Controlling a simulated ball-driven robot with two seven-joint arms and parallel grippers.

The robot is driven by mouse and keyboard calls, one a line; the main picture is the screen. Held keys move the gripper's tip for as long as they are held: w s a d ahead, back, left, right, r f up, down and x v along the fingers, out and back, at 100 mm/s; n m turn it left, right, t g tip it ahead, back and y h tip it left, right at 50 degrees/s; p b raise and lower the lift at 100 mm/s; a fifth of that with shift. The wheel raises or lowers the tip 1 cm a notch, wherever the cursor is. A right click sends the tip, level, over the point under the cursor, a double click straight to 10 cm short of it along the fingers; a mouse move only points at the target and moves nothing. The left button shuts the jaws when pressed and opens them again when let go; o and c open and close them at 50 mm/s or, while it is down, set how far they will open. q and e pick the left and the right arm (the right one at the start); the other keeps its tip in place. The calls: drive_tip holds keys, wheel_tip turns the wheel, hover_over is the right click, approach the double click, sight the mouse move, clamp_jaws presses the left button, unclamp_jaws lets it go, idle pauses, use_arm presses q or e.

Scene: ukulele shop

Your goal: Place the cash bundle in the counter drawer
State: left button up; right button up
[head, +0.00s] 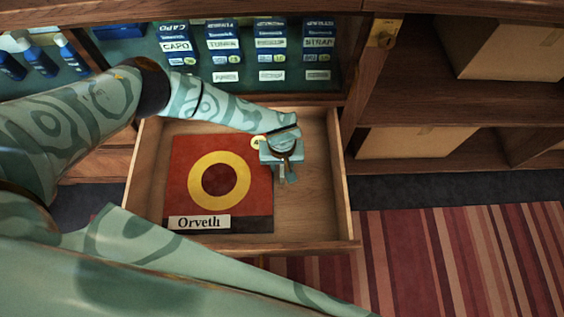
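The counter drawer (318,205) is pulled open below the counter, with pale wooden walls and floor. My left gripper (287,174) is over the right half of the drawer, seen from above and pointing down. Its fingers are small and partly hidden by its own body, so I cannot tell whether they are open or shut, or whether they hold anything. I cannot make out a cash bundle in this view. My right gripper is not in view.
A flat red square sleeve (187,170) with a yellow ring and an "Orveth" label lies in the drawer's left part. Boxed capos and straps (271,45) stand behind glass above. Cardboard boxes (415,141) sit on shelves at right. Striped carpet (450,250) is clear.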

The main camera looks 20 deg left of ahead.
use_arm(q)
drive_tip(key=shift+r, duration=0.15)
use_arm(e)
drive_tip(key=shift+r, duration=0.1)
